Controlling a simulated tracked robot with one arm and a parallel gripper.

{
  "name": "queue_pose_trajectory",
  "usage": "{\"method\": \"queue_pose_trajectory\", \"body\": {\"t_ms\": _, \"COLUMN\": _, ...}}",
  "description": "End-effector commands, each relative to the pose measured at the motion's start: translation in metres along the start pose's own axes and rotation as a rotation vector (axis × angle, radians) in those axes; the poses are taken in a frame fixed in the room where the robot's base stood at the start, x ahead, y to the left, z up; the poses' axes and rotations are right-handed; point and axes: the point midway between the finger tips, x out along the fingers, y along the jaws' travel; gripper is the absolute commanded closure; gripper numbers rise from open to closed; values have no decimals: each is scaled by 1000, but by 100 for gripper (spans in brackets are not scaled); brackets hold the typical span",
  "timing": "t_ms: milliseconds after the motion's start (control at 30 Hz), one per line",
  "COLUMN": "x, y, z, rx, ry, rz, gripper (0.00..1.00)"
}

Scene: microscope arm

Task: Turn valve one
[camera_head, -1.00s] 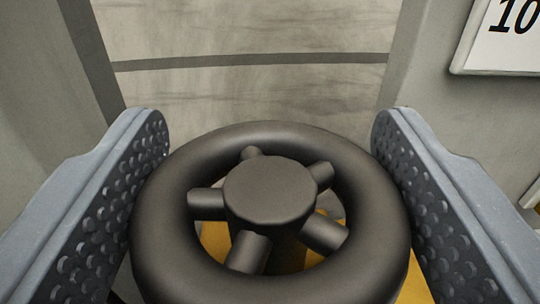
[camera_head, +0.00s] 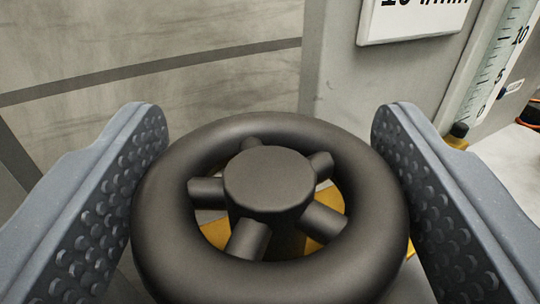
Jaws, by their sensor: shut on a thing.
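The valve (camera_head: 268,184) is a dark grey round handwheel with a thick rim, a central hub and several short spokes. It fills the lower middle of the view. My gripper (camera_head: 268,125) has one studded grey finger on each side of the wheel. The fingers are shut on the rim, left and right. The valve's stem below the hub is mostly hidden by the wheel. Yellow surface shows through the gaps between the spokes. No valve number is visible on the wheel.
A grey panel (camera_head: 335,85) stands behind the wheel with a white sign (camera_head: 415,18) on it, cut off at the top. A clear graduated tube (camera_head: 500,65) is at the upper right. A pale wall with a dark stripe (camera_head: 150,72) is at the back left.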

Motion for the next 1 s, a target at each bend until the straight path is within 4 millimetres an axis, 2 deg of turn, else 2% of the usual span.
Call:
{"method": "queue_pose_trajectory", "body": {"t_ms": 300, "x": -1, "y": -3, "z": -5, "rx": -2, "ry": 1, "rz": 199, "gripper": 59}}
{"method": "queue_pose_trajectory", "body": {"t_ms": 1000, "x": 0, "y": 0, "z": 1, "rx": 0, "ry": 3, "rz": 660, "gripper": 59}}
